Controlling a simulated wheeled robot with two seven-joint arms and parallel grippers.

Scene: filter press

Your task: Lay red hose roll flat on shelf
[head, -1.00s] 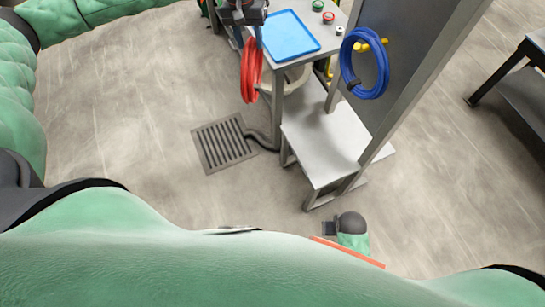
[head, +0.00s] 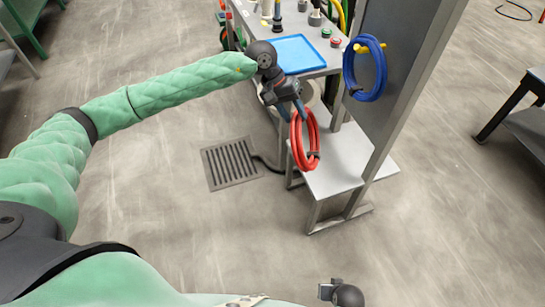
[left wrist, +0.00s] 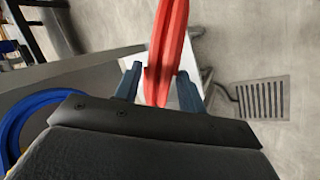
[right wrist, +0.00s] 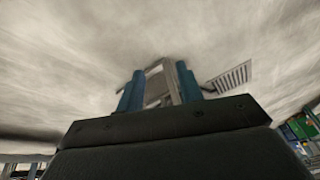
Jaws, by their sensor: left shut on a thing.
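The red hose roll (head: 315,135) hangs upright from my left gripper (head: 291,112), a loop with a dark tie low on it. In the head view it overlaps the low grey shelf (head: 345,160); I cannot tell whether it touches it. In the left wrist view the red roll (left wrist: 170,45) is pinched edge-on between the fingers of my left gripper (left wrist: 160,88), with the pale shelf (left wrist: 188,92) partly visible behind it.
A blue hose roll (head: 368,93) hangs on a yellow peg on the grey upright panel (head: 415,60) beside the shelf. A blue tray (head: 298,54) lies on the bench above, near my left wrist. A floor drain (head: 230,163) lies left of the shelf. The shelf top looks clear.

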